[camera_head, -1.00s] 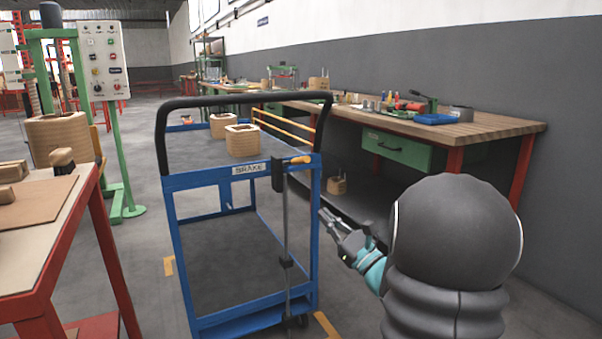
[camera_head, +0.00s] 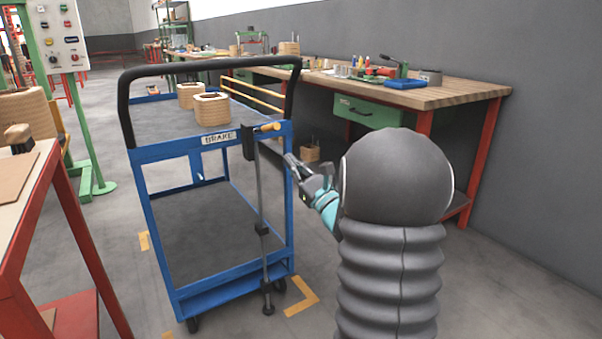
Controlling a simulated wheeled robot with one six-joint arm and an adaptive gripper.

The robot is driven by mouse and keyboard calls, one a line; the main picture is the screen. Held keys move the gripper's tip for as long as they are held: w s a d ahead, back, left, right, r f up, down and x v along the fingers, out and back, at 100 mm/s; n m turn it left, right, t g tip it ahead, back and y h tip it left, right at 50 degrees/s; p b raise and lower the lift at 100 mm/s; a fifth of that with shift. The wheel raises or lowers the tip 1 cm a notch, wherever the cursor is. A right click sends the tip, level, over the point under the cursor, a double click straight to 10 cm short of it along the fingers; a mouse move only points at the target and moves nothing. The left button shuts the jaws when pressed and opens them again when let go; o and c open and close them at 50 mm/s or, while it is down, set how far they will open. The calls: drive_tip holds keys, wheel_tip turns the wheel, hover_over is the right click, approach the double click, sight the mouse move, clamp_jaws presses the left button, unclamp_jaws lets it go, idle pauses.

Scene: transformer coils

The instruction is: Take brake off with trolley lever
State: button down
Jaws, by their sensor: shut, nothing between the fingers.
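A blue trolley (camera_head: 222,293) with a black push handle (camera_head: 213,63) stands in front of me. A white plate marked BRAKE (camera_head: 219,138) is on its near top rail. Right of the plate is the brake lever (camera_head: 268,127), with an orange grip sticking out to the right from a black bracket. A vertical rod (camera_head: 261,205) runs from there down to the floor end near the wheels. My gripper (camera_head: 289,160) is shut and empty, just right of the trolley's near right post and below the lever grip. It appears apart from the lever; the exact depth gap is unclear.
Two wooden coil blocks (camera_head: 212,110) stand on the trolley's top shelf. A red-legged table (camera_head: 30,235) is close at the left, and a long workbench (camera_head: 440,92) runs along the right wall. Yellow corner marks (camera_head: 303,297) are on the floor.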

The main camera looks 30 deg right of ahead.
sight(265, 129)
drive_tip(key=w+a+r, duration=0.1)
drive_tip(key=w+r, duration=0.3)
drive_tip(key=r, duration=0.1)
drive_tip(key=shift+a+p, duration=0.15)
drive_tip(key=shift+p, duration=0.15)
